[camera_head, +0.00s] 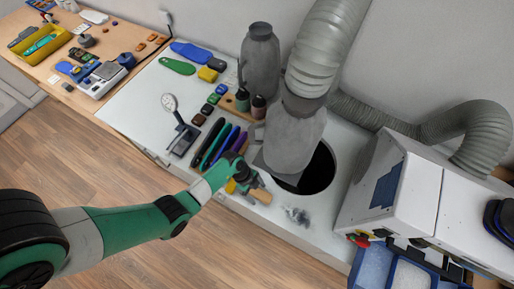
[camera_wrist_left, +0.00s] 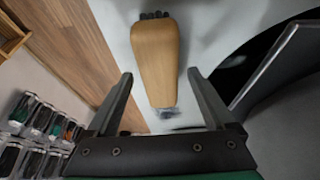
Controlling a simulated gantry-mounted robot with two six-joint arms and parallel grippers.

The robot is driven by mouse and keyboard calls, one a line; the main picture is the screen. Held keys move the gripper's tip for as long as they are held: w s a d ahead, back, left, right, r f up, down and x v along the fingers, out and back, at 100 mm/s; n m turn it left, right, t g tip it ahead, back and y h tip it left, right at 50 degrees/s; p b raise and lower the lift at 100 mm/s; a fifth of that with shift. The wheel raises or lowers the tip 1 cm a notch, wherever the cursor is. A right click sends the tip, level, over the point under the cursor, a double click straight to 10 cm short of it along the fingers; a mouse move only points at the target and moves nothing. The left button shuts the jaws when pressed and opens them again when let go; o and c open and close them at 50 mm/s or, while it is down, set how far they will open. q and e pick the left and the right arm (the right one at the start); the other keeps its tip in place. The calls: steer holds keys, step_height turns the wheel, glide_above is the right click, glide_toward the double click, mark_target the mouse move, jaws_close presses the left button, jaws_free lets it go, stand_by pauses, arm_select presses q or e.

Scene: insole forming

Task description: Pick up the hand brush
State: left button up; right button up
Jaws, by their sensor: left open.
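The hand brush has a tan wooden body (camera_wrist_left: 155,52) with dark bristles at its far end. In the left wrist view it lies between the two open fingers of my left gripper (camera_wrist_left: 160,74), with a gap on both sides. In the head view the brush (camera_head: 261,195) shows as a small tan piece at the front edge of the white bench, beside my left gripper (camera_head: 250,184), which partly hides it. The left gripper is open and holds nothing. My right gripper is not in view.
A dark round hole (camera_head: 318,170) and a grey duct (camera_head: 293,140) stand just right of the gripper. Several dark and coloured long tools (camera_head: 213,143) lie to its left. A grey dust patch (camera_head: 298,215) is nearby. A white machine (camera_head: 385,190) stands farther right.

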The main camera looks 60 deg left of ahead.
arm_select(q)
steer(key=shift+f, duration=0.35)
stand_by(0.6)
jaws_close()
stand_by(0.3)
